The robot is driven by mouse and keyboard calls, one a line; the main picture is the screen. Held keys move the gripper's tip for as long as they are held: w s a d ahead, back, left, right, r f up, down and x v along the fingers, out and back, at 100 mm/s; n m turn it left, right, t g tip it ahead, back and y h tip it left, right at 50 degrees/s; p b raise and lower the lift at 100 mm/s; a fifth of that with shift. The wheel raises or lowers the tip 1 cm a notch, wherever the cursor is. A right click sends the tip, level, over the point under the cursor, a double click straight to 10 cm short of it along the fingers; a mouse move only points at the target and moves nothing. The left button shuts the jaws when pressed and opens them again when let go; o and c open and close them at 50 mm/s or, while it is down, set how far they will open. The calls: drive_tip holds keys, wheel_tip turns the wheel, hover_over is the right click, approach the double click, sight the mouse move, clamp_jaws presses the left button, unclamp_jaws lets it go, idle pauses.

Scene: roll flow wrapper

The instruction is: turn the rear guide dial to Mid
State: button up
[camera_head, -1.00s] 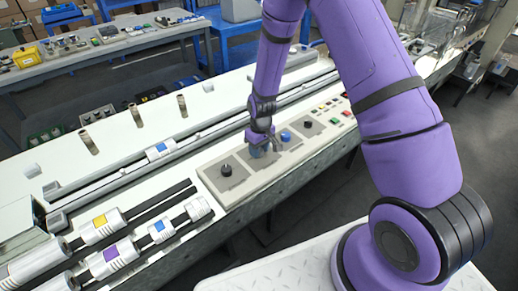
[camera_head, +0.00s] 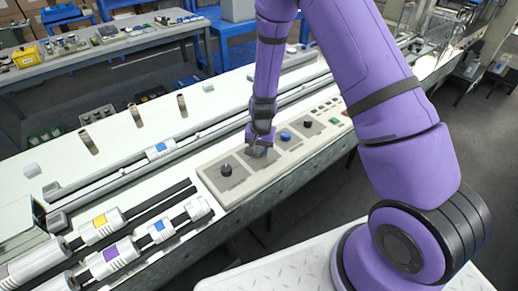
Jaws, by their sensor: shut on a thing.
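A grey control panel (camera_head: 215,186) on the machine's front edge carries a row of dials. My gripper (camera_head: 258,151) points down at the second dial from the left and is shut on it. That dial is almost wholly hidden by the fingers, so its pointer and setting cannot be read. A black dial (camera_head: 226,170) stands to its left, a blue dial (camera_head: 285,136) and another black dial (camera_head: 307,122) to its right. The labels are too small to read, so I cannot tell by name which one is the rear guide dial.
Small coloured buttons (camera_head: 334,119) sit at the panel's right end. White rollers with coloured bands (camera_head: 110,257) lie at the lower left. Upright brown pegs (camera_head: 136,115) stand on the white machine top behind the panel. A workbench (camera_head: 110,50) is farther back.

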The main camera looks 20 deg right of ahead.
sight(261, 150)
drive_tip(key=shift+m, duration=0.7)
drive_tip(key=o, duration=0.9)
drive_tip(key=shift+r, duration=0.1)
drive_tip(key=r, duration=1)
drive_tip(key=shift+s+d+r, duration=0.2)
drive_tip(key=shift+d+r, duration=0.05)
drive_tip(key=shift+r, duration=0.05)
